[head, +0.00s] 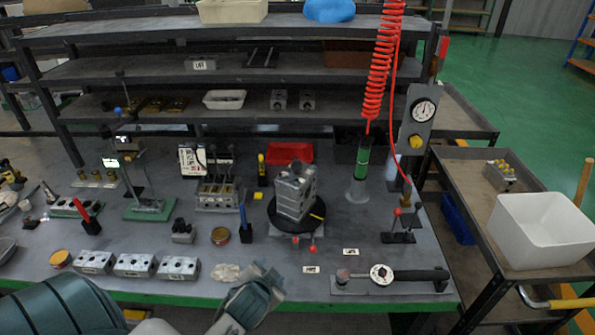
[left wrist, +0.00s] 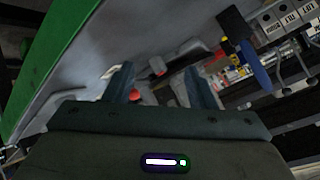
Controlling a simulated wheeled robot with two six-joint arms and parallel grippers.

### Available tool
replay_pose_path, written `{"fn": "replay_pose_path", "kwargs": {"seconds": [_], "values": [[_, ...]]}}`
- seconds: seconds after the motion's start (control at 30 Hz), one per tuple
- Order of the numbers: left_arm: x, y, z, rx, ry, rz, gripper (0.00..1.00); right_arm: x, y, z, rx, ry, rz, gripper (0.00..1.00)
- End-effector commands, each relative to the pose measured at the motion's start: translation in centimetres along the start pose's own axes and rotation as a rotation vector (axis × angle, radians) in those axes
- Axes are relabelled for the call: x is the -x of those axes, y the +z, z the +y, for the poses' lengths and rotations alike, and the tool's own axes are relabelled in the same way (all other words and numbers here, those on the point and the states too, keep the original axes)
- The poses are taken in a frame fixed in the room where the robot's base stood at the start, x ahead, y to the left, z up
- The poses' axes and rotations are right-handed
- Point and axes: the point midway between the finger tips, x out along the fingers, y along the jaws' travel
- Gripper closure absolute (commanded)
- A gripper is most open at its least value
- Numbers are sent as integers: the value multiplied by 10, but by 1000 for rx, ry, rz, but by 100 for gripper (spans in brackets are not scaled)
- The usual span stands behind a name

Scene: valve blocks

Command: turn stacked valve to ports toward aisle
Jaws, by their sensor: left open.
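The stacked valve (head: 297,190) is a grey metal block stack with round ports on its faces. It stands upright on a black round turntable (head: 283,222) in the middle of the bench, with red knobs below its front edge. My left gripper (head: 268,275) is in front and a little left of the turntable, apart from the stack. The stack cannot be made out clearly there. My right gripper is not in view.
Several grey valve blocks (head: 134,265) line the front left edge. A dial tool (head: 382,275) lies front right. A blue-handled tool (head: 244,225) stands left of the turntable; a green cylinder (head: 362,160) stands right. Shelves rise behind.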

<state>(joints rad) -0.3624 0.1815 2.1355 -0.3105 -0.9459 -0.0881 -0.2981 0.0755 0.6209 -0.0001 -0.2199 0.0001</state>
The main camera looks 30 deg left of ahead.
Motion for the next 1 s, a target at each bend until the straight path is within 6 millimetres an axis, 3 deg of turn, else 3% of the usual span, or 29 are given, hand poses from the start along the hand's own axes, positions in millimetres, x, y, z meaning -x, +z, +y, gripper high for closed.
{"fn": "replay_pose_path", "kwargs": {"seconds": [0.17, 0.33, 0.5, 0.6, 0.8, 1.0], "values": [[-18, -74, -47, -169, -186, 253, 50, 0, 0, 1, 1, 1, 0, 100], [-13, -178, -94, -473, -441, 594, 50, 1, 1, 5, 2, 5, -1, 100], [9, -268, -108, -854, -664, 904, 50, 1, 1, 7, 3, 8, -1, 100], [21, -306, -104, -1107, -767, 1060, 50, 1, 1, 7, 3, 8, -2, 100], [22, -348, -88, -1664, -872, 1294, 50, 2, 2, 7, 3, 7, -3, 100], [-6, -348, -94, -2254, -774, 1416, 50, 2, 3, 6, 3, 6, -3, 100]]}}
